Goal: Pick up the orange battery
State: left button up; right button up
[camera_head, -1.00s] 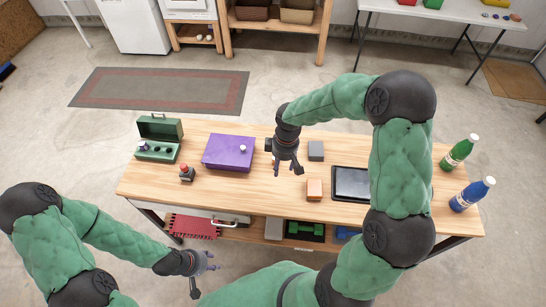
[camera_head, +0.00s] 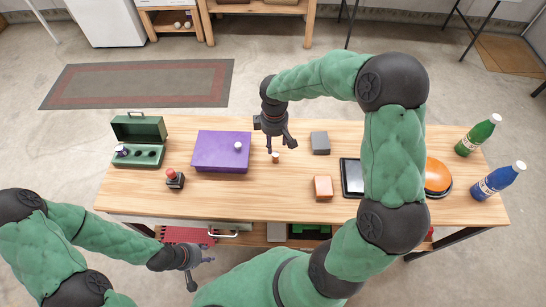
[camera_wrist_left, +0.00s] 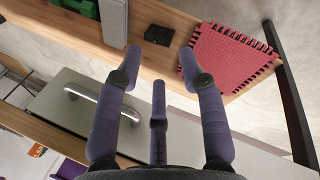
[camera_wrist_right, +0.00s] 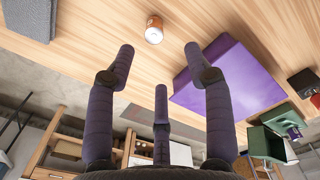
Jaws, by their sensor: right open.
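The orange battery (camera_head: 276,158) is a small orange cylinder standing upright on the wooden table, right of the purple box. In the right wrist view the battery (camera_wrist_right: 154,30) is ahead of the fingers, with its pale end towards the camera. My right gripper (camera_head: 277,146) is open and empty, above and just beyond the battery, pointing down. Its spread fingers show in the right wrist view (camera_wrist_right: 158,60), apart from the battery. My left gripper (camera_head: 198,272) is empty in front of the table, below its top. In the left wrist view its fingers (camera_wrist_left: 158,70) are spread apart.
Near the battery are a purple box (camera_head: 220,152), a grey block (camera_head: 320,143) and an orange block (camera_head: 323,187). A joystick (camera_head: 174,178) and open green case (camera_head: 140,140) stand left. A tablet (camera_head: 351,177), orange dome (camera_head: 437,176) and two bottles (camera_head: 478,135) are right.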

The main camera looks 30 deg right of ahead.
aim_at(275, 153)
jog(key=shift+f, duration=0.4)
notch_tip(275, 153, down, 5)
jog(key=shift+f+b, duration=0.1)
jog(key=shift+b, duration=0.65)
jog(key=f, duration=0.1)
jog(key=f+b, duration=0.1)
jog(key=f, duration=0.3)
jog(key=shift+w+d+b, duration=0.25)
jog(key=shift+d+b, duration=0.1)
jog(key=shift+b, duration=0.05)
grip_shut()
